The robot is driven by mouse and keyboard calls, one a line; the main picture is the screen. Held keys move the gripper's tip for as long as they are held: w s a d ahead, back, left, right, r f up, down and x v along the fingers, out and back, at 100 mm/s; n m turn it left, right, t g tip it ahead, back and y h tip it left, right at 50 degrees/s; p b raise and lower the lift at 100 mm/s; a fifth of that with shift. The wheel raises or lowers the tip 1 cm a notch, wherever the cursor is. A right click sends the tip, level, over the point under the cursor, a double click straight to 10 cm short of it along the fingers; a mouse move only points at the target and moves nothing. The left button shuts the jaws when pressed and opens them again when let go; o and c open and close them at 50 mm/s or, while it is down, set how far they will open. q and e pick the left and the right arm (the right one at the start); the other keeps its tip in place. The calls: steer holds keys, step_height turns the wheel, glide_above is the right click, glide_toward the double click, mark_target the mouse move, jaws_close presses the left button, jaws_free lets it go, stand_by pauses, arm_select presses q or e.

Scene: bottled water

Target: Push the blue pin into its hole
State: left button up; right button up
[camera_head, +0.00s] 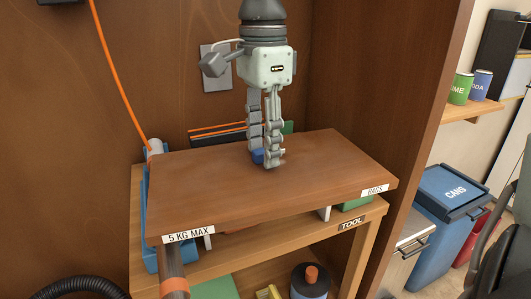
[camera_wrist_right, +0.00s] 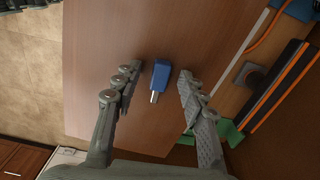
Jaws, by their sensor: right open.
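The blue pin (camera_head: 257,156) lies on the wooden board (camera_head: 210,192), mostly hidden behind my right gripper's fingers in the head view. In the wrist view the pin (camera_wrist_right: 161,74) has a blue block body and a short metal shank (camera_wrist_right: 154,97) at its lower end. My right gripper (camera_head: 269,160) points down at the board's far half. In the wrist view its fingers (camera_wrist_right: 158,93) are spread, one on each side of the pin, with a gap on both sides. I cannot make out the pin's hole. My left gripper is not in view.
The board carries "5 KG MAX" and "BAGS" labels and lies above a lower wooden shelf (camera_head: 330,236) marked "TOOL". An orange cord (camera_head: 117,75) hangs at the left. A blue "CANS" bin (camera_head: 447,200) stands at right. The board's front is clear.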

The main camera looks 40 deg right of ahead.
mark_target(262, 149)
steer(key=shift+c, duration=0.3)
jaws_close()
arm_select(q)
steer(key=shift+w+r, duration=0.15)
arm_select(e)
steer(key=shift+r, duration=0.1)
